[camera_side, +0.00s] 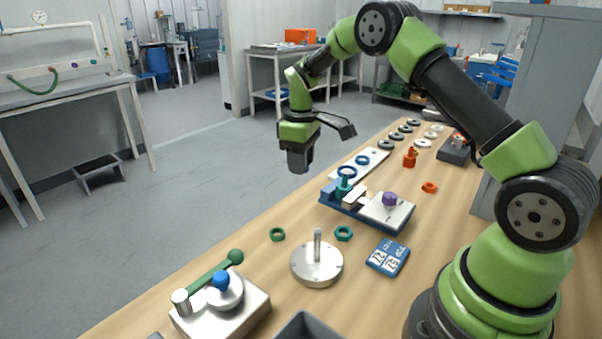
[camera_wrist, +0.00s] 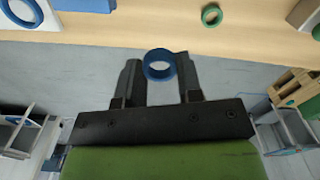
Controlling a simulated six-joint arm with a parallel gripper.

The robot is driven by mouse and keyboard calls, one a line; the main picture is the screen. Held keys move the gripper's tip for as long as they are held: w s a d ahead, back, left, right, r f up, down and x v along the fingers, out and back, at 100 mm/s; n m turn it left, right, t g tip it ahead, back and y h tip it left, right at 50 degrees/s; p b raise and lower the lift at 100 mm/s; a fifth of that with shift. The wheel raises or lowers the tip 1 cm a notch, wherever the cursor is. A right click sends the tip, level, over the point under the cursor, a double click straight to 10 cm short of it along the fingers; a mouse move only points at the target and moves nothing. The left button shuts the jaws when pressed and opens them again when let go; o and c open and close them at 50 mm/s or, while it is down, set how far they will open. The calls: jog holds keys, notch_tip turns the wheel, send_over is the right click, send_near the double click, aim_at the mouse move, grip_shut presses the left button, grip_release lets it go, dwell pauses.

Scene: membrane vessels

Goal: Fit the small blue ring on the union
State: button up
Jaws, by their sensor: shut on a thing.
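A small blue ring (camera_wrist: 160,76) sits between the fingertips of my gripper (camera_wrist: 157,60) in the wrist view. The gripper is shut on it. In the side view my gripper (camera_side: 298,165) points down, left of the white strip and in the air; the held ring cannot be made out there. The union appears to be the teal fitting (camera_side: 343,187) standing upright on the blue-based fixture (camera_side: 352,210). A blue ring (camera_side: 347,167) shows at its top; I cannot tell whether it is around the fitting or behind it. Another blue ring (camera_side: 362,160) lies on the white strip (camera_side: 378,153).
A purple knob (camera_side: 390,199) stands on the fixture's plate. In front are a green ring (camera_side: 277,235), a teal nut (camera_side: 344,233), a metal disc with a post (camera_side: 316,264) and a blue card (camera_side: 388,257). Open floor lies left of the bench.

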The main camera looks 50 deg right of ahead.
jog(key=r, duration=0.2)
jog(key=m, duration=0.5)
send_over(345, 175)
jog(key=shift+f, duration=4.7)
jog(key=o, duration=1)
jog(key=shift+c, duration=0.2)
notch_tip(345, 175, up, 10)
